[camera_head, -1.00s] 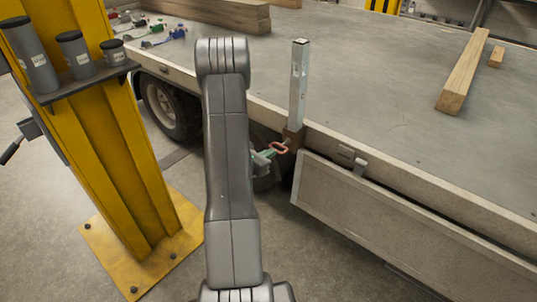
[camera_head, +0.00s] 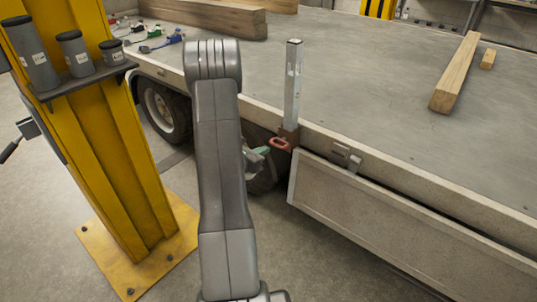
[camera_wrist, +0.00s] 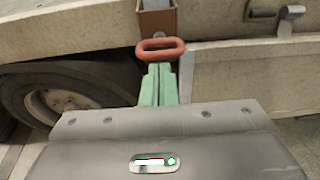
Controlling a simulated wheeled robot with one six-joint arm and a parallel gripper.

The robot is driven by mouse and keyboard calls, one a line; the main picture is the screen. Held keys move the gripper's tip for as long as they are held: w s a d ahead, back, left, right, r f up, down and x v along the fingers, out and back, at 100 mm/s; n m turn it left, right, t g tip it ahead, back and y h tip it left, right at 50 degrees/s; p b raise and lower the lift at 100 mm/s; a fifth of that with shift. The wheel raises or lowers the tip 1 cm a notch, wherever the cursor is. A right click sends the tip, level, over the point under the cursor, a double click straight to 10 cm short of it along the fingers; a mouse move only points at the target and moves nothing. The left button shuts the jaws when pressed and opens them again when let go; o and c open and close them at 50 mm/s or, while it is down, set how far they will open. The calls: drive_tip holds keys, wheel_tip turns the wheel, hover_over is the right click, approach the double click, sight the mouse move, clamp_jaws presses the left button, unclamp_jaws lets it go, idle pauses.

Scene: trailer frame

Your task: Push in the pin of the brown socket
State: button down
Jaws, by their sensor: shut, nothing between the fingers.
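The brown socket (camera_head: 290,134) sits at the trailer's side edge and holds an upright grey metal post (camera_head: 293,85). It also shows at the top of the wrist view (camera_wrist: 157,21). The pin's red ring handle (camera_head: 280,144) sticks out from the socket's front and shows as a flat loop in the wrist view (camera_wrist: 161,44). My gripper (camera_head: 265,150) is shut and empty. Its green fingertips, also in the wrist view (camera_wrist: 159,68), point at the ring's near edge. I cannot tell whether they touch it.
A beige side panel (camera_head: 390,210) with a latch (camera_head: 347,157) lies right of the socket. A wheel (camera_head: 165,110) is under the trailer bed. A yellow column (camera_head: 120,150) stands at left. Wooden beams (camera_head: 457,75) lie on the bed.

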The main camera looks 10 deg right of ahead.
drive_tip(key=v, duration=1)
drive_tip(key=shift+p, duration=0.4)
drive_tip(key=shift+w+d+f, duration=0.1)
drive_tip(key=shift+d+f, duration=0.05)
drive_tip(key=shift+d, duration=0.05)
